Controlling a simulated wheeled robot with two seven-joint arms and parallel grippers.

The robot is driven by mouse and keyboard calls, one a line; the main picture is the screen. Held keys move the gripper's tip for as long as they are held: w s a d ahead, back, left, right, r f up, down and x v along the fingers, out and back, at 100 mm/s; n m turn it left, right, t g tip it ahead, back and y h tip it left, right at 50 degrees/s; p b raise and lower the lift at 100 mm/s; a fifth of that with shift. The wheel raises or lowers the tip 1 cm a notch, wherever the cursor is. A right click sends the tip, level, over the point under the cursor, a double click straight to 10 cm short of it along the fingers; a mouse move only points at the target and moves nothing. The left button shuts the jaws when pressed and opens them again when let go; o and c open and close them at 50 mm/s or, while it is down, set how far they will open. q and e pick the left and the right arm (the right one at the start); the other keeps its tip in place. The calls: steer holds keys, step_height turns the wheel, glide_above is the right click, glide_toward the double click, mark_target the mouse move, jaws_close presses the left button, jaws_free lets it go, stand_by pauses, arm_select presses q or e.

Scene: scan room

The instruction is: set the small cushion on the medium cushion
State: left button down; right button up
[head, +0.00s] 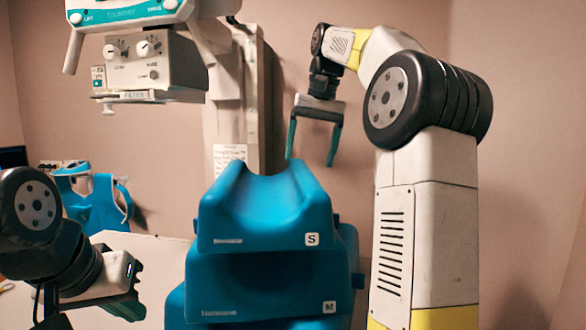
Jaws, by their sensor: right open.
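The small cushion (265,220), blue with a scooped top and an S label, sits on the medium cushion (260,285), which carries an M label. The two look touching, with the small one upright and roughly centred. My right gripper (310,161) hangs above and behind the small cushion, its two dark fingers spread and pointing down with nothing between them. It appears apart from the cushion. My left gripper (128,306) is low at the left, beside the medium cushion. Its fingers are mostly cut off or hidden, so its jaw state is unclear.
More blue padding (175,308) shows under and behind the medium cushion. A grey column (225,125) stands behind the stack, and an X-ray tube head (150,60) hangs at the upper left. A pale surface (150,250) and a blue apparatus (90,200) lie at the left.

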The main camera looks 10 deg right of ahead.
steer(key=shift+s+d+r, duration=0.1)
steer(key=shift+r, duration=0.5)
steer(key=shift+s+d+r, duration=0.1)
steer(key=shift+r, duration=0.5)
